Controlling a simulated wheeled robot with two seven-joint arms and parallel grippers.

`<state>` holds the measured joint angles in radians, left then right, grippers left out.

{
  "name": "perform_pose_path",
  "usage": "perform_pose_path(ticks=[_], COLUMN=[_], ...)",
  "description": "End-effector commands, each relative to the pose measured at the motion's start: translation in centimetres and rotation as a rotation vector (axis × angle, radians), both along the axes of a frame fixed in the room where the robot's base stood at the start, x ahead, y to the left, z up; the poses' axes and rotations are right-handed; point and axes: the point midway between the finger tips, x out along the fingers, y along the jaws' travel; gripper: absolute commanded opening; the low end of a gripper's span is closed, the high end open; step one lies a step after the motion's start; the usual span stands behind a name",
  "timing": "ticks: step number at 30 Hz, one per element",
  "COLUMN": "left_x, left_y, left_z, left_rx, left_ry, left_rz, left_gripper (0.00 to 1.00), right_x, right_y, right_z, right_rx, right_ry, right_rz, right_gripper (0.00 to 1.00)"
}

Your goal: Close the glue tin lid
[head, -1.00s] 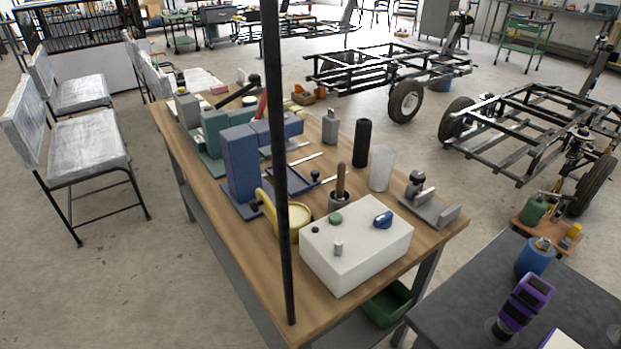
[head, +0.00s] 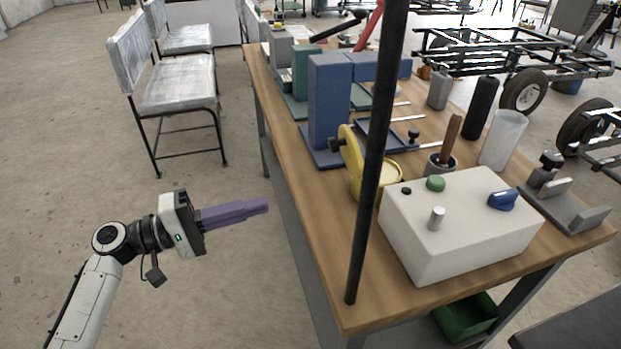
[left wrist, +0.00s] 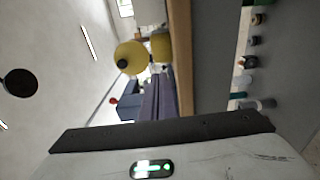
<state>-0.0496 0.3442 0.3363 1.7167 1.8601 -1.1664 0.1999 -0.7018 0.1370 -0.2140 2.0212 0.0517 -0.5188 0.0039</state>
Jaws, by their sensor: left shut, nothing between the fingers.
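The glue tin (head: 367,190) is a round yellow tin on the workbench. Its yellow lid (head: 349,158) stands open, tilted up on the left side of the tin, with a dark knob facing left. A black post partly hides the tin. In the left wrist view the lid (left wrist: 128,57) shows as a yellow disc with a dark knob, beside the tin (left wrist: 161,48). My left gripper (head: 266,206), with purple fingers, is shut and empty. It is left of the bench's edge, pointing toward the bench and apart from the lid. My right gripper is not in view.
A thin black post (head: 369,190) rises in front of the tin. A white box (head: 470,238) with knobs stands to the tin's right, and a blue block fixture (head: 329,105) stands behind it. The bench's left edge is close to my gripper.

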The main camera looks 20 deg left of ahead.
Motion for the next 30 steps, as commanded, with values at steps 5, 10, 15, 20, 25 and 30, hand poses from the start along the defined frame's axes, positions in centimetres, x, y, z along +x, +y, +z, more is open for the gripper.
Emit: perform_pose_path(ticks=[5, 10, 15, 20, 25, 30], left_x=[-0.4, -0.1, 1.5, 3.5, 5.4, 6.6], left_y=[1.7, 1.2, -1.3, -4.1, -6.8, -8.5], left_z=[4.8, 6.3, 7.1, 8.0, 8.6, 9.0], left_rx=[-0.148, -0.179, -0.179, -0.177, -0.176, -0.176], left_ry=[-0.1, -0.12, -0.12, -0.12, -0.118, -0.116], left_rz=[-0.06, -0.075, -0.075, -0.074, -0.074, -0.072], left_gripper=[0.0, 0.0, 0.0, 0.0, 0.0, 0.0], right_x=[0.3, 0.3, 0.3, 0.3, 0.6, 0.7], right_y=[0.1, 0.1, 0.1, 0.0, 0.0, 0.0], right_z=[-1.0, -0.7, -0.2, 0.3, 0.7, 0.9], right_rx=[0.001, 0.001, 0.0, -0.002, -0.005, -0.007], right_ry=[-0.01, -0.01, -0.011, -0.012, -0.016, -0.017], right_rz=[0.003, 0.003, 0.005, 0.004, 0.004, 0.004], right_gripper=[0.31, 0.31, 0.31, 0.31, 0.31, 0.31])
